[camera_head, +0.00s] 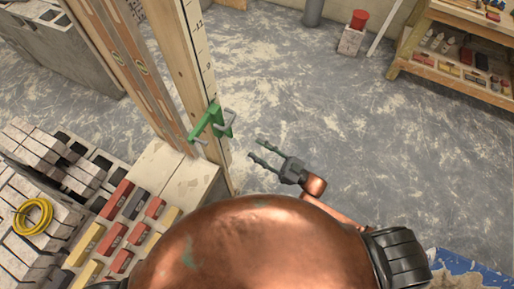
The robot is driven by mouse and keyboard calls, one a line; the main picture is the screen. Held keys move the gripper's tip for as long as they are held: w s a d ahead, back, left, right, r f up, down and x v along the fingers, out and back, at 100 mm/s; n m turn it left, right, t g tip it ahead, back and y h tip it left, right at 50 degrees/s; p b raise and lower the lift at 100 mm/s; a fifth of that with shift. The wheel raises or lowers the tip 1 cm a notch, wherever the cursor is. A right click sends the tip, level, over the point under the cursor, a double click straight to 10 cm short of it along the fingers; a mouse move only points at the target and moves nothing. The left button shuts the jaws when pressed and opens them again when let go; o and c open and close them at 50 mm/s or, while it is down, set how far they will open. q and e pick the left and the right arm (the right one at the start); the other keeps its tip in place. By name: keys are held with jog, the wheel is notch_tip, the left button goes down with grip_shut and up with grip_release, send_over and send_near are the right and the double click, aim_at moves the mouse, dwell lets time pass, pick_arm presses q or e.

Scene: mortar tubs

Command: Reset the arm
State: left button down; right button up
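My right gripper (255,149) is dark grey, on a copper-coloured arm, near the middle of the head view. Its two fingers point up and left, with a gap between them, and nothing shows in the gap. It is over the grey floor, in the picture just right of a tall wooden post (189,60) with a green clamp (212,124), and does not appear to touch either. My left gripper is not in view. A large copper-coloured part of my own body fills the bottom middle and hides what lies behind it.
Red and yellow levels or bars (116,200) lie at lower left beside grey blocks (40,150) and a yellow coil (33,216). A wooden shelf (455,75) stands at upper right.

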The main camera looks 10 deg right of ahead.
dwell(0.3)
jog(key=w+d+f+m+h, duration=0.1)
jog(key=w+d+f+h, duration=0.15)
jog(key=f, duration=0.45)
jog(key=w+d+f+m+t+h, duration=0.1)
jog(key=d+f+m+h, duration=0.1)
jog(key=d+f+h, duration=0.35)
jog(key=w+d+f+m+h, duration=0.1)
jog(key=d+f, duration=0.1)
jog(key=f, duration=0.7)
jog(key=s+d+f+m+g+h, duration=0.1)
jog(key=s+d+f+g+h, duration=0.25)
jog(key=f, duration=0.65)
jog(key=s+d+f+m+h, duration=0.2)
jog(key=s+d+f, duration=0.4)
jog(key=f, duration=0.4)
jog(key=s+d+f+m+g+h, duration=0.1)
jog(key=s+d+f+g+h, duration=0.15)
jog(key=s+f, duration=0.55)
jog(key=s+d+f+m+g+h, duration=0.1)
jog(key=s+d+f+g, duration=0.2)
jog(key=s+f, duration=0.55)
jog(key=s+f+g, duration=0.2)
jog(key=s, duration=0.8)
jog(key=s+f+g, duration=0.1)
jog(key=s+g, duration=0.1)
jog(key=s, duration=0.8)
jog(key=shift+s+f+m, duration=0.3)
jog(key=shift+s+f, duration=0.05)
jog(key=shift+s, duration=0.05)
